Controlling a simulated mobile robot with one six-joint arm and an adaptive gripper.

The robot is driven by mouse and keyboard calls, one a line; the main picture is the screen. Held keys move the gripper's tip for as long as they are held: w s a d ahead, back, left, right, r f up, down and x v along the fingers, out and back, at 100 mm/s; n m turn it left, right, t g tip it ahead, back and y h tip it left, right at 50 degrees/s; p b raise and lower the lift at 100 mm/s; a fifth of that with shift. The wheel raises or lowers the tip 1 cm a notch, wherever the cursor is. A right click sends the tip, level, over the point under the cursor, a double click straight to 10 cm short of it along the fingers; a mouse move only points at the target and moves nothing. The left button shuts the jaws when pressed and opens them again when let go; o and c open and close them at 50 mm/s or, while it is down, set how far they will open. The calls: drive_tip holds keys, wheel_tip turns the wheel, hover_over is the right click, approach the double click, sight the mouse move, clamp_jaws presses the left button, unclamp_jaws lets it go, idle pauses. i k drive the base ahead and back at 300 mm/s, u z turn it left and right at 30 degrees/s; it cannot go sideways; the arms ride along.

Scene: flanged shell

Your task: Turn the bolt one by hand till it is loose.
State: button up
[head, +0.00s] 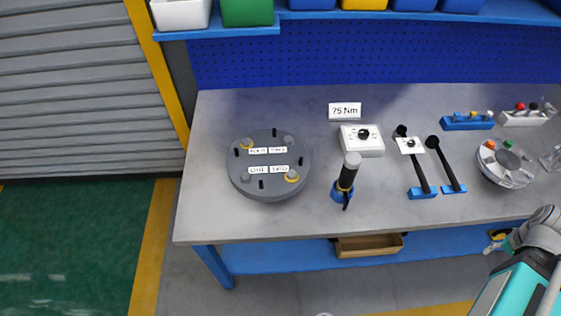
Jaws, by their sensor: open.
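The flanged shell (270,193) is a round dark grey disc on the left part of the bench. It has a bolt near each corner of two rows of white labels. The lower left label (259,171) seems to read ONE; the print is small. The grey bolt head beside it, bolt one (245,177), sits at the lower left of the disc with no yellow ring visible. The upper left bolt (247,143) and lower right bolt (292,176) show yellow rings. The upper right bolt (289,140) shows none. My gripper cannot be made out; only arm parts show at lower right.
A black-handled tool (348,175) stands upright in a blue holder right of the shell. Behind it are a white box (362,141) and a 75 Nm sign (345,111). Two black tools (420,165) lie farther right.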

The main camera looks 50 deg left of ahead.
sight(245, 176)
drive_tip(key=u, duration=2.1)
